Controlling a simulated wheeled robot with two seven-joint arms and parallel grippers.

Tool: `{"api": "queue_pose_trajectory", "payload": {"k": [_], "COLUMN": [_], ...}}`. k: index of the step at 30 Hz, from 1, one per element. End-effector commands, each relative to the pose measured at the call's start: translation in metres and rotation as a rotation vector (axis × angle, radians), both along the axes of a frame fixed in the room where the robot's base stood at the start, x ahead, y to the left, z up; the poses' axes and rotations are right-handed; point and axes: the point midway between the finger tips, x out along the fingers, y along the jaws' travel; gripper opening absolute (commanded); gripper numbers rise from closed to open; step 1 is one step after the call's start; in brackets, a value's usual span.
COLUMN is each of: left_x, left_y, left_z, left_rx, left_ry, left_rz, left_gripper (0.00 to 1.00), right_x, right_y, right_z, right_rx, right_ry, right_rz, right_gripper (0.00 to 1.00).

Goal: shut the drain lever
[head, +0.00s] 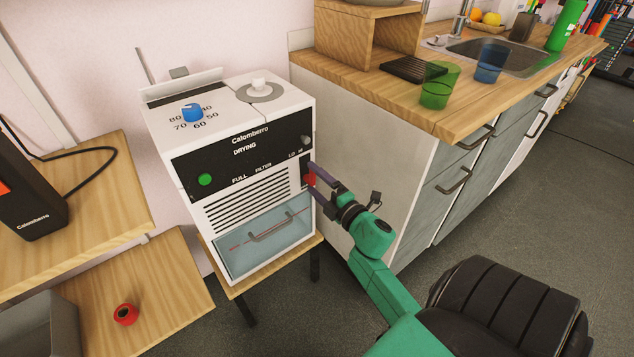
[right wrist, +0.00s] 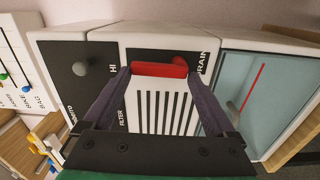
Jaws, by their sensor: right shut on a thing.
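The red drain lever (head: 310,179) is on the right edge of the white and black Calomberro drying machine (head: 225,165), below the small LO HI label. In the right wrist view the red lever (right wrist: 158,69) lies crosswise between my fingers, beside the word DRAIN. My right gripper (head: 312,174) reaches the machine's front from the right and is shut on the lever. In the wrist view its two dark fingers (right wrist: 158,85) stand on either side of it. The fingers partly hide the lever in the head view. My left gripper is out of view.
A clear water tank (head: 262,241) with a handle sits below the vent slots. A kitchen counter (head: 460,122) with green and blue cups stands close on the right. Wooden shelves (head: 125,200) stand on the left, with a red ring (head: 125,314) on the lower one.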

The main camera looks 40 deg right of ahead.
Motion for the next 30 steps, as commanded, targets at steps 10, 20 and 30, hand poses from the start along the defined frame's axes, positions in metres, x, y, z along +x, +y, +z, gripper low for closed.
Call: {"api": "queue_pose_trajectory", "payload": {"k": [10,20,30], "left_x": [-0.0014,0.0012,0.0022], "left_y": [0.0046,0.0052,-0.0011], "left_z": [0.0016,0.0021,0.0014], "left_rx": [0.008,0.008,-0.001], "left_ry": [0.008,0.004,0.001], "left_rz": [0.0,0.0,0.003], "left_gripper": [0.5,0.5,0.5], "right_x": [0.0006,0.0008,-0.0053], "right_y": [-0.0002,0.0,0.0014], "right_z": [0.0041,0.0046,0.002], "right_rx": [-0.061,-0.062,-0.057], "right_ry": [-0.007,-0.008,-0.004], "right_rz": [-0.002,-0.002,0.0], "right_gripper": [0.35,0.99,1.0]}}
